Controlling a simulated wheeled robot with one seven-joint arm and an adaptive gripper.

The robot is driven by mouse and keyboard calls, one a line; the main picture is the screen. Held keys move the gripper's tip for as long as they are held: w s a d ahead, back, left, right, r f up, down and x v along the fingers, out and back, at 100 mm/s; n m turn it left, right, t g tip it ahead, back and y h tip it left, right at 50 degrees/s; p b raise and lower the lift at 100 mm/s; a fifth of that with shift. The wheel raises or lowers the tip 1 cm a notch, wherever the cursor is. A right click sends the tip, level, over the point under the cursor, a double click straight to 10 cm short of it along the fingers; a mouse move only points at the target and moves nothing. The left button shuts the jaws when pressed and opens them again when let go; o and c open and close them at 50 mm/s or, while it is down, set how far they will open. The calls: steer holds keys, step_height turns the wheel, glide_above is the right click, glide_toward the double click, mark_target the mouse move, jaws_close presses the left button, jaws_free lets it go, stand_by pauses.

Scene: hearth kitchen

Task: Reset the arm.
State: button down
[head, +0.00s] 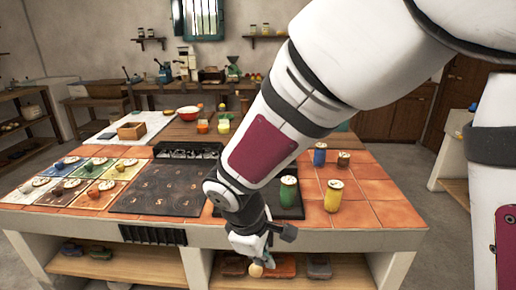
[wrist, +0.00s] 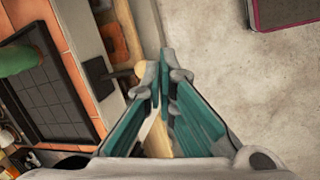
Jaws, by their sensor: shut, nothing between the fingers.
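My gripper (head: 262,250) hangs in front of the near edge of the tiled counter (head: 392,212), below its top, with my arm reaching down to it from the upper right. In the wrist view my gripper (wrist: 166,74) points away over the floor, its teal-lined fingers closed together at the tips with nothing held. A light wooden piece (wrist: 156,138) shows behind the fingers; I cannot tell what it belongs to.
Green (head: 288,193), yellow (head: 333,196), blue (head: 319,154) and brown (head: 343,159) canisters stand on the counter, the green one by a dark tray (wrist: 58,85). A black cooktop (head: 158,190) lies left. A lower shelf (head: 150,270) holds bricks. The floor at right (head: 440,225) is clear.

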steer(key=s+d+r+m+y+p, duration=0.1)
steer(key=s+d+r+m+p, duration=0.1)
steer(key=s+d+r+m, duration=0.4)
steer(key=s+d+r+m+p, duration=0.1)
steer(key=s+d+r, duration=0.1)
steer(key=d+r, duration=0.6)
steer(key=s+d+r+m+t+y+p, duration=0.1)
steer(key=s+d+r+m+t+p, duration=0.1)
steer(key=s+r+m, duration=0.5)
steer(key=s+d+r+p, duration=0.1)
steer(key=s+d, duration=0.1)
steer(key=s, duration=0.3)
steer(key=shift+s+d+r+y, duration=0.2)
steer(key=shift+s+r+y, duration=0.1)
steer(key=shift+s+r, duration=0.05)
